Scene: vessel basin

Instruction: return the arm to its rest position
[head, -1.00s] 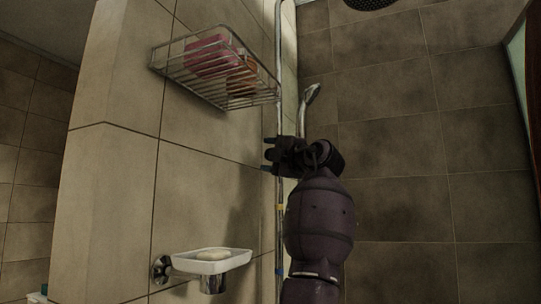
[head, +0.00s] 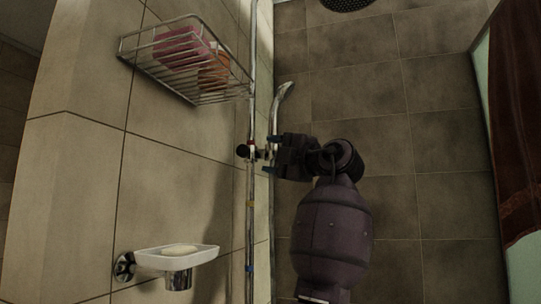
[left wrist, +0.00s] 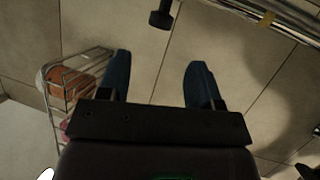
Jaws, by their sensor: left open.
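My left gripper (head: 271,154) is open and empty, with its blue-tipped fingers just right of the shower rail (head: 251,200) in the head view. A dark knob (head: 243,150) on the rail's slider sits left of the fingertips. In the left wrist view the gripper's two fingers (left wrist: 158,78) are spread apart. The knob (left wrist: 160,18) lies beyond them, apart from both. The hand shower (head: 282,98) rises behind my gripper, its lower part hidden. My left arm stands bent in front of the tiled back wall. My right gripper is not in view.
A wire basket (head: 215,95) with a pink item (head: 180,45) and an orange bottle (head: 213,70) hangs on the left wall. A white soap dish (head: 180,260) is below it. A reddish-brown cloth (head: 515,130) hangs at far right. Space before the back wall looks free.

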